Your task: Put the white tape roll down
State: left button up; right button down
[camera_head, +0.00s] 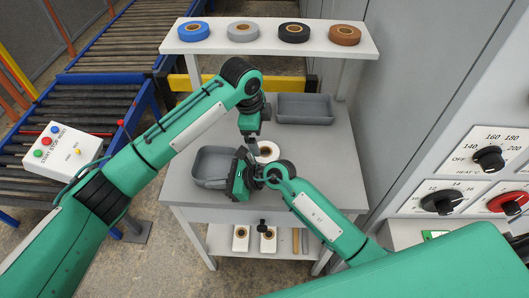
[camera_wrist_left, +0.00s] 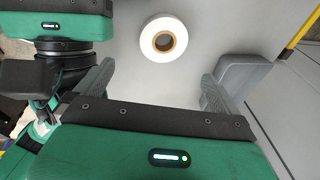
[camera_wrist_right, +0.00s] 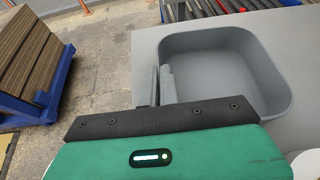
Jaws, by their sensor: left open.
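The white tape roll (camera_head: 268,152) lies flat on the grey table, right of the left grey tray. It also shows in the left wrist view (camera_wrist_left: 147,38), beyond and between the finger tips. My left gripper (camera_head: 251,142) is just beside the roll in the head view. Its fingers (camera_wrist_left: 158,88) are wide apart with nothing between them. My right gripper (camera_head: 236,186) is at the front of the left tray, left of the roll. Its fingers (camera_wrist_right: 160,84) are together and empty in the right wrist view. My arms partly hide the roll and tray in the head view.
The left tray (camera_wrist_right: 276,45) is empty, as is the back right tray (camera_head: 305,121). A raised shelf (camera_head: 268,45) holds blue, grey, black and brown rolls. Bare table (camera_head: 320,160) lies to the right of the white roll. Small items sit on the lower shelf.

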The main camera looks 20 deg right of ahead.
pick_arm(q)
jog(key=d+m+y, duration=0.2)
jog(key=m, duration=0.8)
send_over(265, 155)
jog(key=s, duration=0.1)
jog(key=shift+y, duration=0.4)
jog(key=f, duration=0.6)
jog(key=shift+s+d, duration=0.2)
jog(key=shift+d, duration=0.05)
jog(key=shift+w+a+f, duration=0.15)
jog(key=shift+w+f, duration=0.05)
jog(key=shift+f, duration=1.1)
jog(key=shift+w+a+f, duration=0.1)
jog(key=shift+w+f, duration=0.1)
jog(key=shift+f, duration=1.1)
jog(key=shift+r, duration=0.1)
jog(key=c, duration=1.1)
